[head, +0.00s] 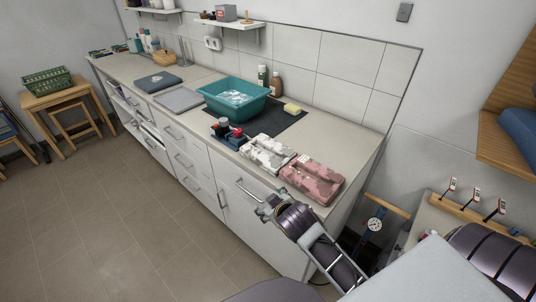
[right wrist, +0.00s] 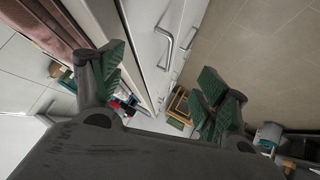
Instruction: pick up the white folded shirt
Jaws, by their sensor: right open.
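The white folded shirt (head: 268,153) appears as a white cloth with grey patches, lying flat on the counter. It is between small dark red-topped items and a pink patterned folded cloth (head: 312,179). My right gripper (head: 266,209) is in front of the counter's front edge, below and nearer than both cloths, touching neither. In the right wrist view its green-padded fingers (right wrist: 165,85) are wide apart with nothing between them. The pink cloth shows at that view's upper left; I cannot make out the white shirt there. My left gripper is not in view.
The counter (head: 340,148) has drawers with protruding handles (head: 247,190) beside my right gripper. The floor in front is clear.

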